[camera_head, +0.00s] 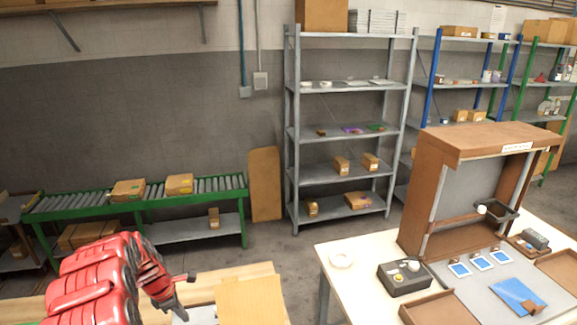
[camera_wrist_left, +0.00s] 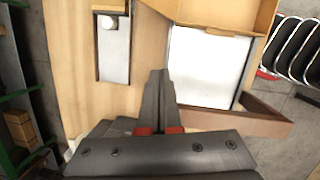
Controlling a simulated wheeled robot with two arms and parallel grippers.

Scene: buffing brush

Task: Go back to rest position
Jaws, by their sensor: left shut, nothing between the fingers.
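My left arm, red and segmented, reaches in from the lower left in the head view over a light wooden table (camera_head: 232,275). In the left wrist view my left gripper (camera_wrist_left: 160,75) has its two dark fingers pressed together, with nothing between them. It is above the wooden surface (camera_wrist_left: 70,60), between a narrow metal plate (camera_wrist_left: 113,62) with a white round knob (camera_wrist_left: 109,22) and a white panel (camera_wrist_left: 207,65). My right gripper is in neither view. I cannot make out a buffing brush.
A cardboard piece (camera_head: 252,300) lies on the wooden table. A roller conveyor (camera_head: 85,202) and shelves (camera_head: 345,135) stand behind. Floor shows between them.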

